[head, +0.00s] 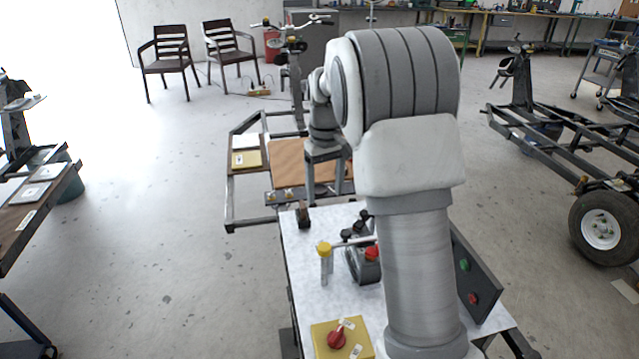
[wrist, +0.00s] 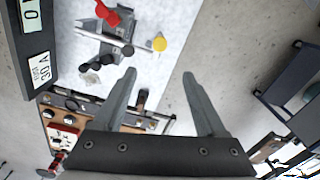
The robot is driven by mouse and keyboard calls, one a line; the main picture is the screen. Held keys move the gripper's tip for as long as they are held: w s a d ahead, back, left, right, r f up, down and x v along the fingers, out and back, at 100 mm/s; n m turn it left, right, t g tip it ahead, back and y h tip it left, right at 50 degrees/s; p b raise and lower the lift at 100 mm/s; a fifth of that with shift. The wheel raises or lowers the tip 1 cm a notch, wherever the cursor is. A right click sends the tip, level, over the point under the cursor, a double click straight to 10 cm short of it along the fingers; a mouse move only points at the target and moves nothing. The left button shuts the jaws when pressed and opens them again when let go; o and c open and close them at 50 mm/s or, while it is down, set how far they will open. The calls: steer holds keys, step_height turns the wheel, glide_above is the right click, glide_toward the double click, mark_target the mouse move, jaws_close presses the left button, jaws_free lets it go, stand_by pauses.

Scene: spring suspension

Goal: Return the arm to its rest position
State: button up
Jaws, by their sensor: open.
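My gripper (wrist: 158,75) is open and empty in the wrist view, its two grey fingers spread wide apart. In the head view my gripper (head: 328,178) shows small beyond the white-topped table, its fingers pointing down over a brown board (head: 290,165). My arm rises from the front right and bends forward, covering part of the table. No object is between the fingers.
The white table (head: 298,255) carries a yellow-capped post (head: 325,262), a lever device with a red knob (head: 371,253), a yellow box with a red switch (head: 337,340) and a button panel (head: 470,275). Open floor (head: 160,240) lies left; a wheeled frame (head: 560,135) stands right.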

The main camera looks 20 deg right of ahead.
steer(key=s+a+r+m+t+p, duration=0.1)
steer(key=s+a+r+t+p, duration=0.25)
steer(key=s+r, duration=1)
steer(key=s+a+r+m+t+p, duration=0.1)
steer(key=s+a+r+t+p, duration=0.1)
steer(key=s, duration=1.4)
steer(key=shift+a+r+p, duration=0.15)
steer(key=shift+r+p, duration=0.4)
steer(key=shift+p, duration=0.15)
steer(key=shift+s, duration=0.1)
